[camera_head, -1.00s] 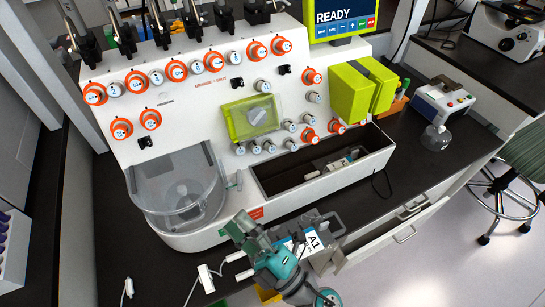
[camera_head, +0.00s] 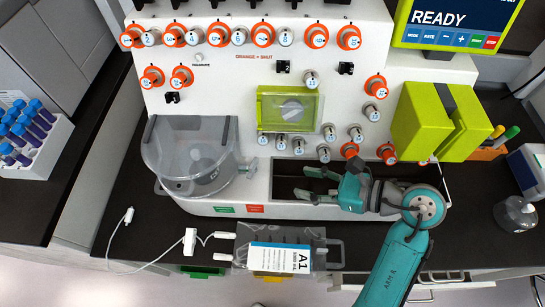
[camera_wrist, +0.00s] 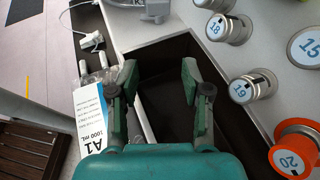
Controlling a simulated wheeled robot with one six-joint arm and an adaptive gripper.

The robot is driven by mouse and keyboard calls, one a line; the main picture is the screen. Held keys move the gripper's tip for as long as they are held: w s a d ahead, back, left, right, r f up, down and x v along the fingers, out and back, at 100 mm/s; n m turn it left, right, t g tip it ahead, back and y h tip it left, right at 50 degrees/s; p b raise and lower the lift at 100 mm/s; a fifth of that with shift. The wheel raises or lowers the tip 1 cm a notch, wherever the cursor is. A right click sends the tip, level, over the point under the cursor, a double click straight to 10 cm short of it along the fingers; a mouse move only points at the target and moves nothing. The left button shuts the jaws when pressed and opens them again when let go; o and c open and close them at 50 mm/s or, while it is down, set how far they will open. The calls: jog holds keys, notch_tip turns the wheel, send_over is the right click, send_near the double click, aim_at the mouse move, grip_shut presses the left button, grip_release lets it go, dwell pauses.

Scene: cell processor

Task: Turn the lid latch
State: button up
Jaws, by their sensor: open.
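A clear round bowl with a transparent lid (camera_head: 190,150) is at the left of the white cell processor. A small pale latch lever (camera_head: 248,167) stands at the lid's right side. What looks like the latch also shows at the top edge of the wrist view (camera_wrist: 155,10). My gripper (camera_head: 310,184) is open and empty, right of the latch and apart from it, with its fingers pointing left towards it. In the wrist view its two fingers (camera_wrist: 160,78) are spread above the dark tray recess.
The recessed tray (camera_head: 262,185) lies under my gripper. Numbered knobs (camera_head: 298,146) stick out of the panel behind it. A bag labelled A1 (camera_head: 280,257) lies at the front, with a white cable (camera_head: 150,268) to its left. A green box (camera_head: 425,125) stands at right.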

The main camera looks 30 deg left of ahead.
aim_at(255, 164)
jog(key=a, duration=0.4)
jog(key=s+a, duration=0.1)
jog(key=a, duration=0.2)
jog(key=s+a, duration=0.1)
jog(key=a, duration=0.3)
jog(key=shift+a, duration=0.3)
jog(key=shift+a+f, duration=0.25)
jog(key=shift+a, duration=0.3)
jog(key=shift+s, duration=0.1)
jog(key=c, duration=0.9)
